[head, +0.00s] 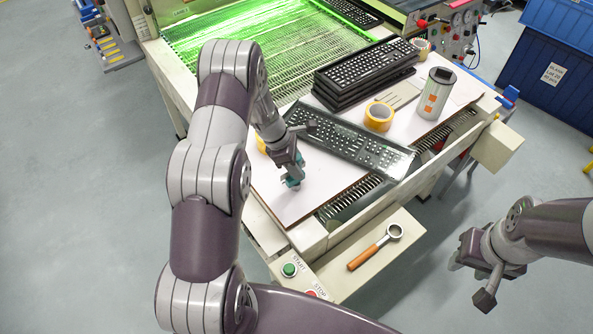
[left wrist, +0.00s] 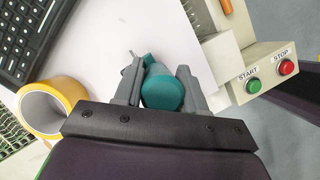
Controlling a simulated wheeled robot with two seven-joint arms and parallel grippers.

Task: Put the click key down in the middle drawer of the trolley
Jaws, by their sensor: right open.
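My left gripper (head: 293,178) is low over the front left of the white worktop. Its fingers (left wrist: 160,88) close on both sides of a teal, rounded tool (left wrist: 163,92), with a thin metal tip beyond it. A little teal shows in the head view (head: 294,182). Most of this tool is hidden, so I cannot tell whether it is the click key. A ring-headed tool with an orange handle (head: 366,257) lies on the front ledge. My right gripper (head: 460,258) is open and empty over the floor at the right. I cannot make out a trolley with drawers.
A loose black keyboard (head: 350,140) lies right of my left gripper, with stacked keyboards (head: 362,72) behind. Yellow tape (head: 379,116) and a grey can (head: 436,93) stand nearby. Green START (head: 289,269) and red STOP buttons sit at the front. Blue crates (head: 550,70) stand at the upper right.

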